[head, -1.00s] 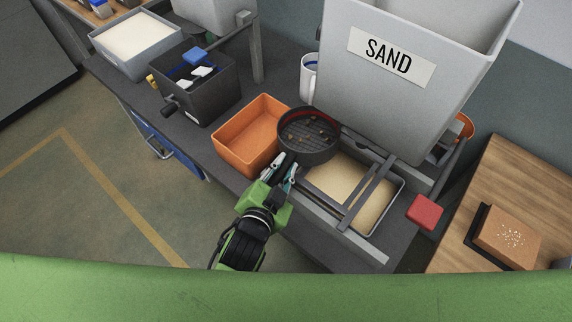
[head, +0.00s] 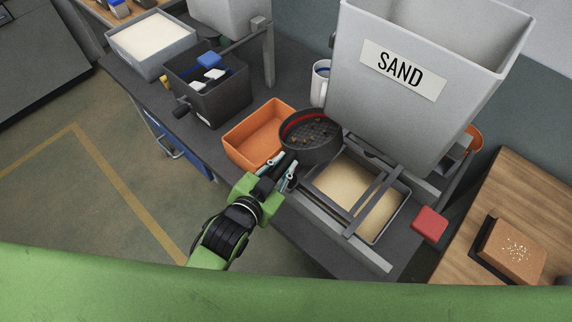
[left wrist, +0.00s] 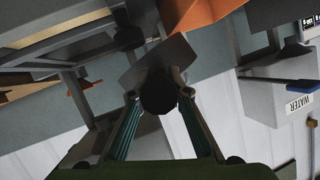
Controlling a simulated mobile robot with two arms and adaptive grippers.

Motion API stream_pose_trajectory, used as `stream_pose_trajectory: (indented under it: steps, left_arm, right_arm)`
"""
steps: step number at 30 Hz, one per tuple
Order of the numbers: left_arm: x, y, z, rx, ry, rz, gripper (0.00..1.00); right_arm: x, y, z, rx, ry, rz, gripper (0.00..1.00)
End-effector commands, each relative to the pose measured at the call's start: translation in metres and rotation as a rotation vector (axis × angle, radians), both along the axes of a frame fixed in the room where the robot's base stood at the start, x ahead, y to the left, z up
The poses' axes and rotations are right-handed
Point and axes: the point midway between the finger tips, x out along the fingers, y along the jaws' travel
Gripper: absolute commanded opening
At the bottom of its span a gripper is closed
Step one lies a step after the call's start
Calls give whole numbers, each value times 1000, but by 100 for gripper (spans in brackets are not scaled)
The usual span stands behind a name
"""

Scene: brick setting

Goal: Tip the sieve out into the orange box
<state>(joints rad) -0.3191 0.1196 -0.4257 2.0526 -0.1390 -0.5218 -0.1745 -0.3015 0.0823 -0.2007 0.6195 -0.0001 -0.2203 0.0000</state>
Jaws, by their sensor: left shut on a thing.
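The round dark sieve (head: 313,150) has a red band inside its rim and several small brown lumps on its mesh. It is held above the bench, its left edge overlapping the right edge of the orange box (head: 250,152) in the head view, and it looks tilted. My left gripper (head: 285,176) is shut on the sieve's handle, just below the sieve in the picture. In the left wrist view the fingers close around a dark handle (left wrist: 158,94), and part of the orange box (left wrist: 200,12) shows at the top. The visible box floor looks empty. My right gripper is out of view.
A large grey SAND hopper (head: 425,75) stands right of the sieve, above a tray of sand (head: 345,185) with metal rails. A white mug (head: 320,82) stands behind. A dark bin (head: 215,95) stands left of the orange box. A red block (head: 429,224) is at right.

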Motion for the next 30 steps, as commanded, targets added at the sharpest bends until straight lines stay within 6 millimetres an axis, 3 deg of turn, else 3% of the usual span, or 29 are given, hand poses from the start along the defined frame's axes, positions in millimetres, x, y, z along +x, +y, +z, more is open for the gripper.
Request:
stream_pose_trajectory:
  steps: [30]
  left_arm:
    - [13, 23, 16, -183, 91, 0, 0]
  right_arm:
    - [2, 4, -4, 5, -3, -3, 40]
